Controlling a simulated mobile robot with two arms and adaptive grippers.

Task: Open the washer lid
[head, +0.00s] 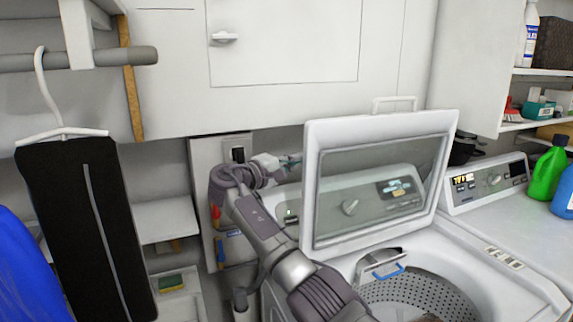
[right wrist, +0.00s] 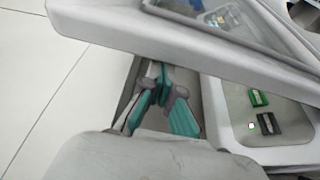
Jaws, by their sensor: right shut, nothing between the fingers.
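The white washer lid (head: 312,190), with a large glass pane, stands raised and tilted back above the washer (head: 535,290). The perforated drum (head: 425,292) shows uncovered below it. My right arm reaches up along the left side of the lid, and my right gripper (head: 288,162) is at the lid's left edge, partly hidden behind it. In the right wrist view my right gripper (right wrist: 162,88) is shut and empty, with teal finger pads, close beside the white frame of the lid (right wrist: 190,62). I cannot tell if it touches. My left gripper is not in view.
A second machine with a control panel (head: 490,182) stands at right. A white cabinet (head: 285,45) hangs above the lid. A black garment (head: 85,225) hangs at left. Green (head: 547,172) and blue (head: 565,190) bottles stand at far right.

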